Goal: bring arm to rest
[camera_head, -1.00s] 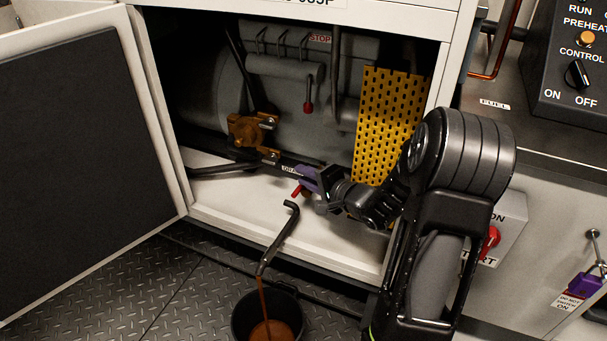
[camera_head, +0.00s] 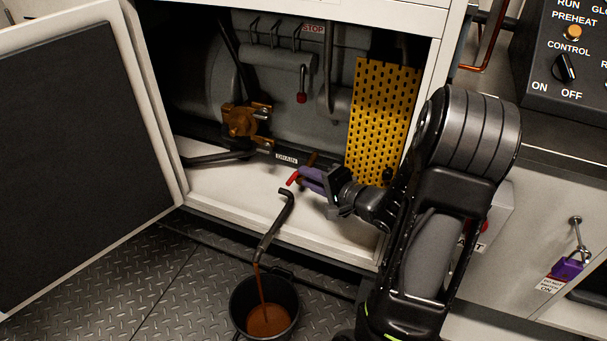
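My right gripper (camera_head: 312,179), with purple fingers, is inside the open cabinet near its floor. Its two fingers look spread, with nothing seen between them. The fingertips are close to the red end of the drain valve lever (camera_head: 293,178); I cannot tell whether they touch it. My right arm comes in from the lower right and crosses the cabinet's right front post. My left gripper is not in view.
The open cabinet door (camera_head: 80,165) stands at left. A yellow perforated guard (camera_head: 378,120) is just behind my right arm. Brown liquid runs from the bent drain pipe (camera_head: 272,225) into a black bucket (camera_head: 236,308) on the floor. A control box (camera_head: 578,78) sits at upper right.

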